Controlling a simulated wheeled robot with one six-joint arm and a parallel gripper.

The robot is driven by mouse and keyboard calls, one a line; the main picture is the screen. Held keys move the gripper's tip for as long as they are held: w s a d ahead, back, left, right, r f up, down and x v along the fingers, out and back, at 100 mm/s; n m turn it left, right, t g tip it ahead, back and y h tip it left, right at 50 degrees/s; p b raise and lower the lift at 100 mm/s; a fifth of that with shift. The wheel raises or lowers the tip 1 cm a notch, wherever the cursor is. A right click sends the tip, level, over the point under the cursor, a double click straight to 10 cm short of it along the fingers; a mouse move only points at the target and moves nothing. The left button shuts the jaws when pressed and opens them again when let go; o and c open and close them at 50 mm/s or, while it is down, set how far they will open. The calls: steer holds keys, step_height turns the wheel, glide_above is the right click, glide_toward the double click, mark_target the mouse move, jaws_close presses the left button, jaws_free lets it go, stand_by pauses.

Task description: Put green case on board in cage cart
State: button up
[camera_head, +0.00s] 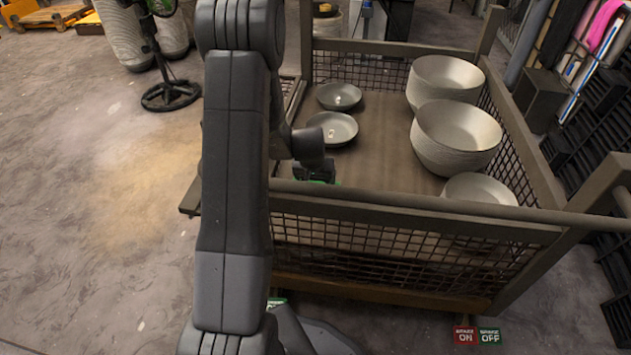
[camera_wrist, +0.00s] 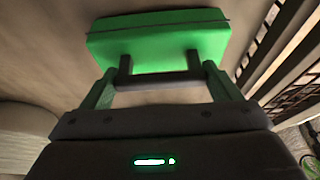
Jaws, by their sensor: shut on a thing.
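The green case (camera_wrist: 158,38) fills the upper middle of the wrist view, its dark handle (camera_wrist: 160,78) towards me. My gripper (camera_wrist: 161,74) is shut on the case at its handle, with a finger at either end. In the head view my gripper (camera_head: 316,170) is low inside the cage cart (camera_head: 420,207), near its front left. Only a small green part of the case shows there; the front rail and my arm hide the rest. The brown board (camera_head: 385,160) is the cart's floor, beneath the case. I cannot tell whether the case touches it.
Two shallow grey bowls (camera_head: 333,128) (camera_head: 339,96) sit on the board at the left. Stacks of large pale bowls (camera_head: 456,138) (camera_head: 446,78) and another pale bowl (camera_head: 480,188) line the right side. Mesh walls and rails surround the board. Its middle is clear.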

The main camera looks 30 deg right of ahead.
steer(key=shift+f, duration=0.4)
steer(key=shift+f, duration=0.15)
steer(key=o, duration=1.4)
steer(key=shift+o, duration=0.2)
steer(key=shift+r, duration=0.3)
steer(key=p+v, duration=0.3)
steer(key=v, duration=0.8)
steer(key=shift+s+a+r+p, duration=0.15)
steer(key=shift+a+r+p, duration=0.05)
steer(key=shift+r+p, duration=0.15)
